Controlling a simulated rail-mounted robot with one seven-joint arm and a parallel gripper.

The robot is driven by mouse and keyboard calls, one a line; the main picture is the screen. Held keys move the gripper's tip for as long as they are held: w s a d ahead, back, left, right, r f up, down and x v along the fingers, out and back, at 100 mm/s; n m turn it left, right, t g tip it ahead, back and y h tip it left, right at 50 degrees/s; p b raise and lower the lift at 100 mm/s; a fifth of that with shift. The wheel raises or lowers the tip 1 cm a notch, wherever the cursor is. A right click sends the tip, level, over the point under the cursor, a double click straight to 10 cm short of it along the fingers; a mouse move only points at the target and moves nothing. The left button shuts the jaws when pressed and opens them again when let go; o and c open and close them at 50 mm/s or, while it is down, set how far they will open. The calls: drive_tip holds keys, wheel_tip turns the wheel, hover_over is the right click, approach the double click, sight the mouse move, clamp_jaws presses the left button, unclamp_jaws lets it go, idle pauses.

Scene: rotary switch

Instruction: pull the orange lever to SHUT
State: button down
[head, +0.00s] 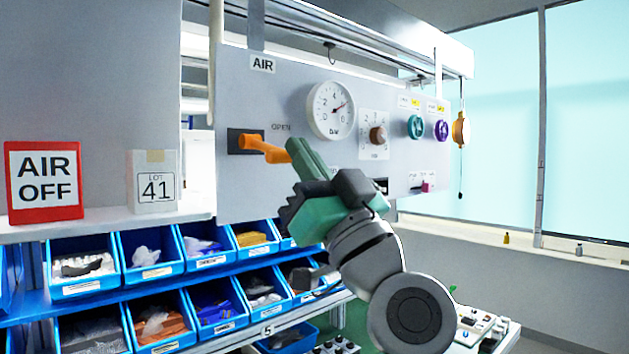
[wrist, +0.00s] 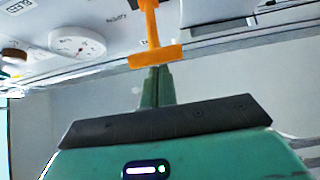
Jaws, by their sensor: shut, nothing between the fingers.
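The orange lever (head: 258,144) sticks out from a dark plate (head: 233,141) on the grey AIR panel, under the word OPEN. Its end has an orange crossbar, which also shows in the wrist view (wrist: 155,57). No SHUT label can be read. My green gripper (head: 297,147) is shut and empty, with its fingertips right at the lever's end. In the wrist view its closed fingers (wrist: 157,73) meet the crossbar's lower edge in the picture. I cannot tell whether they touch it.
A pressure gauge (head: 331,110), a brown knob (head: 378,136), a green knob (head: 416,127) and a purple knob (head: 441,131) sit right of the lever. Blue bins (head: 150,255) fill the shelves below.

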wheel_tip(320, 180, down, 6)
drive_tip(key=w+a+b, duration=0.2)
drive_tip(key=b, duration=0.2)
idle(0.3)
drive_tip(key=shift+r+g, duration=0.1)
drive_tip(key=shift+g, duration=0.2)
drive_tip(key=s+d+r, duration=0.3)
wheel_tip(320, 180, down, 9)
drive_tip(key=s+d, duration=0.1)
drive_tip(key=shift+s+d+y+b, duration=0.25)
drive_tip(key=shift+s+y+b, duration=0.05)
drive_tip(key=shift+s, duration=0.1)
